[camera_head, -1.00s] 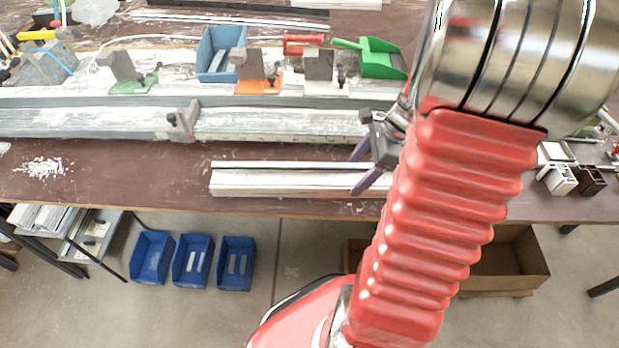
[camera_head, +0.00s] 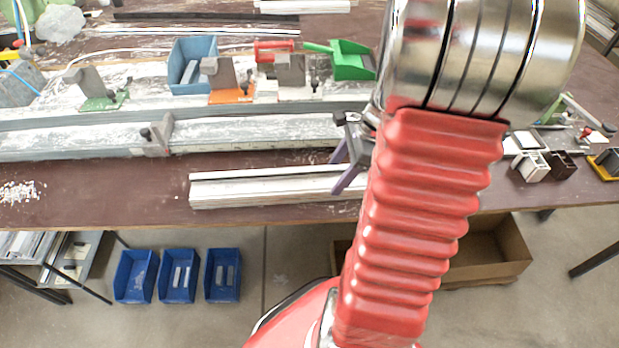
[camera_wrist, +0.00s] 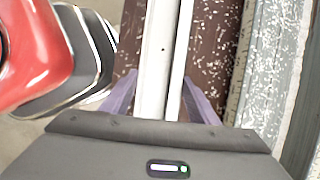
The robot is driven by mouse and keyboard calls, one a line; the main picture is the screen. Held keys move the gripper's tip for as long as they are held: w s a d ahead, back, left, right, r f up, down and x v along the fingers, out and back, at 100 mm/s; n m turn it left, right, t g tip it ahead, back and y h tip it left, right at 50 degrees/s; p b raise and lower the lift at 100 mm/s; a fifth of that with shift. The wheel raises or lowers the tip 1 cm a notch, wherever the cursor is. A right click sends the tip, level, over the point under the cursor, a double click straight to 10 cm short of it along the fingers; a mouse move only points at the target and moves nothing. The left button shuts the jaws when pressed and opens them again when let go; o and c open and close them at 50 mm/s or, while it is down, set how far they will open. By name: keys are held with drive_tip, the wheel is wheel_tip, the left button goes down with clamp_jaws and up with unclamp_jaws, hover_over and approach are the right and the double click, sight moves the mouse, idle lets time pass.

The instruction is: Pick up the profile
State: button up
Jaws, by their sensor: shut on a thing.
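The profile (camera_head: 265,187) is a long white bar with a groove along it, near the front edge of the brown bench (camera_head: 110,190). My gripper (camera_head: 345,178) has purple fingers and is at the profile's right part, where my red arm hides the rest of the bar. In the wrist view the profile (camera_wrist: 163,60) runs away between the two purple fingers of my gripper (camera_wrist: 160,100). The gripper is shut on the profile. I cannot tell whether the bar is clear of the bench top.
Behind lies a long grey clamp rail (camera_head: 70,140) with upright stops. Small profile offcuts (camera_head: 530,166) lie at the right. Blue bins (camera_head: 178,275) and a cardboard box (camera_head: 490,250) are below the bench.

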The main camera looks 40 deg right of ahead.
drive_tip(key=shift+r, duration=0.15)
wheel_tip(320, 180, up, 10)
idle(0.5)
idle(0.8)
